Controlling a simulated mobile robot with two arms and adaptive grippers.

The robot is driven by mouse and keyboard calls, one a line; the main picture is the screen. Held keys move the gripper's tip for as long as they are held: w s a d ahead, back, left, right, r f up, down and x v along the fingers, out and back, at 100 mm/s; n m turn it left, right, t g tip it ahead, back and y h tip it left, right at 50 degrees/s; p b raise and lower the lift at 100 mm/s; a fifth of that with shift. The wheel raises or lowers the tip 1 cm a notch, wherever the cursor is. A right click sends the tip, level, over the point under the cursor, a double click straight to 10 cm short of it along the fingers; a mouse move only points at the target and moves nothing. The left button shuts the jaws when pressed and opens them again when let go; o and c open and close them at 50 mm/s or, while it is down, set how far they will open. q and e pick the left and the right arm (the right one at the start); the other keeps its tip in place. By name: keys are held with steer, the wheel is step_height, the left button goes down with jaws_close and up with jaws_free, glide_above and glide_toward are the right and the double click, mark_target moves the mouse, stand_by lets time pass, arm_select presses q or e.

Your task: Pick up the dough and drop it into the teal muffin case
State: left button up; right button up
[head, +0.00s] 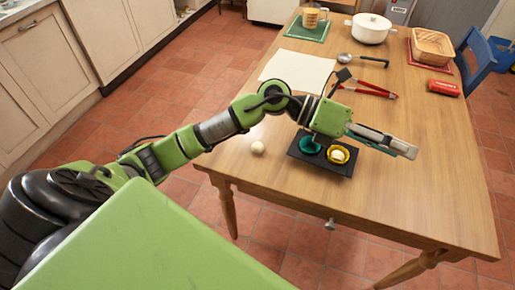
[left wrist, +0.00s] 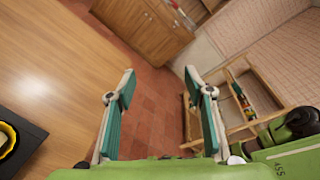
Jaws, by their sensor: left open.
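A small pale ball of dough (head: 257,147) lies on the wooden table near its left edge. The teal muffin case (head: 310,147) sits on the left of a black tray (head: 322,167), partly covered by my left arm; I see nothing in its visible part. A yellow case (head: 338,154) beside it holds a pale lump. My left gripper (head: 400,146) reaches out over the table to the right of the tray, away from the dough. In the left wrist view my left gripper (left wrist: 160,84) is open with nothing between its fingers. My right gripper is not in view.
White paper (head: 297,72), red-handled tongs (head: 368,89) and a ladle (head: 368,59) lie behind the tray. The table's front right is clear.

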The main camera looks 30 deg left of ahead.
arm_select(q)
steer(key=w+a+f+m+g+y, duration=0.2)
steer(key=a+f+y, duration=0.4)
steer(key=a+f, duration=0.25)
steer(key=n+g+y, duration=0.1)
steer(key=y, duration=0.9)
glide_toward(257, 144)
step_height(257, 144, down, 2)
steer(key=shift+w+a+f+p, duration=0.1)
steer(key=shift+a+p, duration=0.1)
steer(key=shift+p, duration=0.15)
steer(key=shift+d+f+p, duration=0.2)
steer(key=shift+f+p, duration=0.5)
steer(key=shift+f, duration=2.45)
steer(key=c, duration=1.1)
